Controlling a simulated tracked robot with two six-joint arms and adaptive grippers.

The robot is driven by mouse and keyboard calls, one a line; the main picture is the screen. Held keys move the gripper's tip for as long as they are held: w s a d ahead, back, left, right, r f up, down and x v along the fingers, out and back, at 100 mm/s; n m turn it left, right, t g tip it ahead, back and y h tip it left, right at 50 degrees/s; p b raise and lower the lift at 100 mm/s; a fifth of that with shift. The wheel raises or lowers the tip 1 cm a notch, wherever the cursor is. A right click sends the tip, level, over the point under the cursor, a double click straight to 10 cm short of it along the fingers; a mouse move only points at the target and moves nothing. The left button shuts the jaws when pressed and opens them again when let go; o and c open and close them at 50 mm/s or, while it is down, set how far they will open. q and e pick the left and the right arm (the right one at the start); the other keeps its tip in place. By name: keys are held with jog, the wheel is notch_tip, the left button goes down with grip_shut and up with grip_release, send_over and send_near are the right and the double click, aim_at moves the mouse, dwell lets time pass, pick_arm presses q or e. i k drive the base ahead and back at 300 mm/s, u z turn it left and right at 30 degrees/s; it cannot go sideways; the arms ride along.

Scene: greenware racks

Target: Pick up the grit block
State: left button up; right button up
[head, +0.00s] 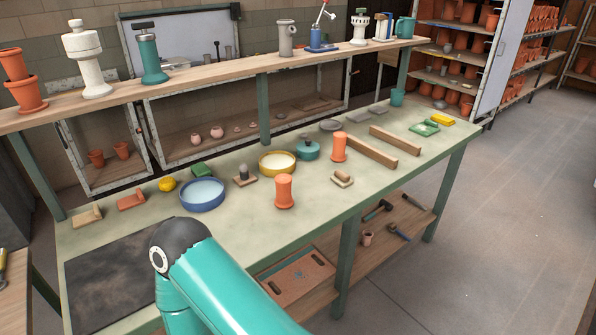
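I cannot tell for sure which thing is the grit block. Several small block-like things lie on the pale green bench top (250,232). An orange-red block (131,201) and a tan block (88,215) lie at its left end. A dark green block (202,170) lies behind the blue-rimmed bowl (202,194). A small tan piece with a rounded top (342,178) sits near the front edge, and a yellow block (443,120) lies at the far right end. A teal link of my arm covers part of the front left of the bench. Neither gripper is in view.
Orange clay cylinders (284,190) (339,147), a yellow-rimmed bowl (277,163) and a teal pot (308,150) stand mid-bench. Two wooden bars (370,152) (395,140) lie right of them. A raised shelf (215,79) runs along the back. Floor (480,230) at right is clear.

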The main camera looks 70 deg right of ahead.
aim_at(340, 178)
jog(key=u, duration=0.3)
jog(key=i, duration=0.55)
jog(key=z, duration=1.85)
jog(key=i, duration=0.2)
jog(key=z, duration=2.05)
jog(key=k, duration=0.65)
jog(key=z, duration=0.3)
jog(key=i, duration=1.7)
jog(key=u, duration=0.35)
